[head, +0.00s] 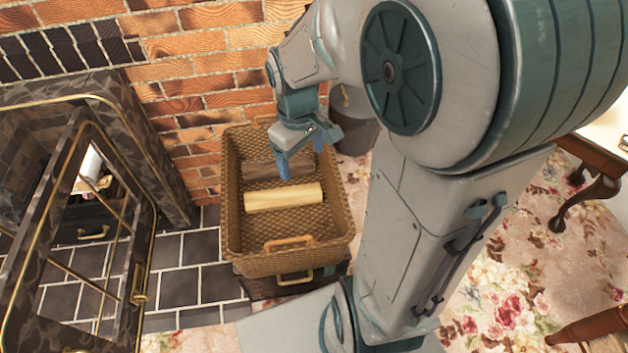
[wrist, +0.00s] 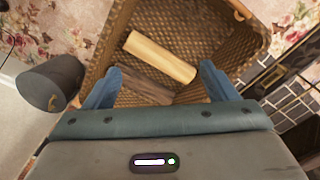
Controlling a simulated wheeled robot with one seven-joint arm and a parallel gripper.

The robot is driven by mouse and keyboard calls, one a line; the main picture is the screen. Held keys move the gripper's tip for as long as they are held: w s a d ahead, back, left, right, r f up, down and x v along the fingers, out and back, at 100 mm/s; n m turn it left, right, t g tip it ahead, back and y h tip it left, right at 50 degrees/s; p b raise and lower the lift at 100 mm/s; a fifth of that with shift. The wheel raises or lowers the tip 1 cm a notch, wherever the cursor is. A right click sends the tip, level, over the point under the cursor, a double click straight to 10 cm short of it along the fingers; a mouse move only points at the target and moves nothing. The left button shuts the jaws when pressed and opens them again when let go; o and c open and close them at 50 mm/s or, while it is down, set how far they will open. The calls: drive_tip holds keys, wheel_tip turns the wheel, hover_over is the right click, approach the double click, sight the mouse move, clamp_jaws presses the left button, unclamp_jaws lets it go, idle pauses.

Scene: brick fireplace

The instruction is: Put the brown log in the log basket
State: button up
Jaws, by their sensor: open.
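The log basket (head: 237,262) is a brown woven box with wooden handles, standing in front of the brick wall. A brown log (head: 262,170) lies inside it toward the back; in the wrist view the brown log (wrist: 146,86) shows between my fingers, lower in the picture than the pale log. A pale yellow log (head: 285,197) lies in the basket beside it, also seen in the wrist view (wrist: 160,56). My gripper (head: 300,170) is open above the basket, fingers pointing down; in the wrist view its blue fingertips (wrist: 160,75) are apart with nothing held between them.
A dark marble fireplace with an open glass door (head: 75,240) stands left of the basket. A grey bucket (head: 352,125) is behind the basket to the right. Wooden table legs (head: 580,190) are at the far right. Dark tiles and floral carpet are clear around the basket.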

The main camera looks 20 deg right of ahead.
drive_tip(key=s+r+m, duration=0.2)
drive_tip(key=s+m, duration=0.3)
drive_tip(key=s, duration=0.4)
drive_tip(key=shift+a+r+t, duration=0.15)
drive_tip(key=shift+a+t, duration=0.25)
drive_tip(key=shift+s, duration=0.1)
